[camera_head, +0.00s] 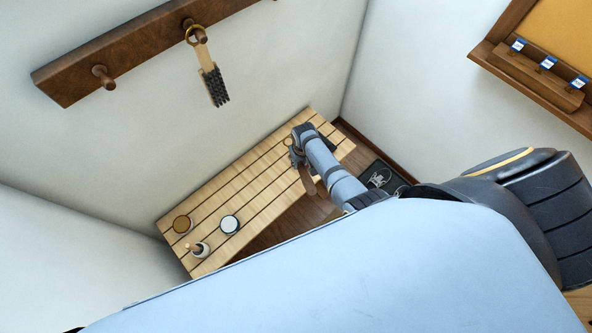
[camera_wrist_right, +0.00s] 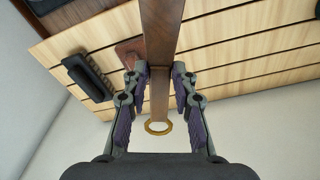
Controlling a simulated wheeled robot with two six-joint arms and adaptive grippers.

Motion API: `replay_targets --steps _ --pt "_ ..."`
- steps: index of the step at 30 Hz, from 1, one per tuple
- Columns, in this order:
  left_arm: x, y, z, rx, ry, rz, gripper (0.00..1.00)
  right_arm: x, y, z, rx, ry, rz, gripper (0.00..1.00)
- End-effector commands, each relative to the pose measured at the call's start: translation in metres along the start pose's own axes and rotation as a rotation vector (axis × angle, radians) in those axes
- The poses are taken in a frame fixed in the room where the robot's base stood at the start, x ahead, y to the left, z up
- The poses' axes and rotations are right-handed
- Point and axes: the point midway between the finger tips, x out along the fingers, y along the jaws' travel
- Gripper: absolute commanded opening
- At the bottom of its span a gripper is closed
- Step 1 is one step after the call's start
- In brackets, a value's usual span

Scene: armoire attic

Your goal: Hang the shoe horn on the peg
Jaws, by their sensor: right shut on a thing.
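The shoe horn (camera_head: 308,182) is a long brown wooden strip, held over the slatted bench (camera_head: 262,188). In the right wrist view the shoe horn (camera_wrist_right: 160,35) runs between the fingers, with a brass-coloured ring (camera_wrist_right: 158,127) at its end. My right gripper (camera_head: 299,158) is shut on the shoe horn; the fingers also show in the wrist view (camera_wrist_right: 159,85). On the wall rail (camera_head: 140,50), one bare peg (camera_head: 103,77) is at left. Another peg (camera_head: 202,37) carries a hanging brush (camera_head: 213,84) by its ring. My left gripper is out of view.
The bench holds a brown round tin (camera_head: 182,224), a white-topped tin (camera_head: 229,224) and a small pot with a stick (camera_head: 199,249). A black brush-like block (camera_wrist_right: 88,77) lies on it too. Shoes (camera_head: 380,178) rest on a dark mat.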

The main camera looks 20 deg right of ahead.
Motion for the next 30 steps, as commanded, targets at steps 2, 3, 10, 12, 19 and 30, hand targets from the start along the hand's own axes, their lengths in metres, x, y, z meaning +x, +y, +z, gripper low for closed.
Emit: replay_targets --steps 2,3,10,12,19,30 --pt "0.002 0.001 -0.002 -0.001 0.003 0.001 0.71 -0.006 0.011 -0.013 0.002 0.046 0.003 0.0" --pt "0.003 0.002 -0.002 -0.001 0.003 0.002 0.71 -0.009 0.017 -0.019 0.002 0.073 0.004 0.0" --pt "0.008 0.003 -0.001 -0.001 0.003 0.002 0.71 -0.049 0.053 -0.066 -0.014 0.301 0.002 0.0" --pt "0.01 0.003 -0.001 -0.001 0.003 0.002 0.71 -0.071 0.066 -0.083 -0.03 0.412 -0.002 0.0" --pt "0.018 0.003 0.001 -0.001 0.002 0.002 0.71 -0.187 0.088 -0.133 -0.121 0.913 -0.062 0.0" --pt "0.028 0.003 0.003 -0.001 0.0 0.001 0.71 -0.359 0.053 -0.137 -0.233 1.405 -0.232 0.0"
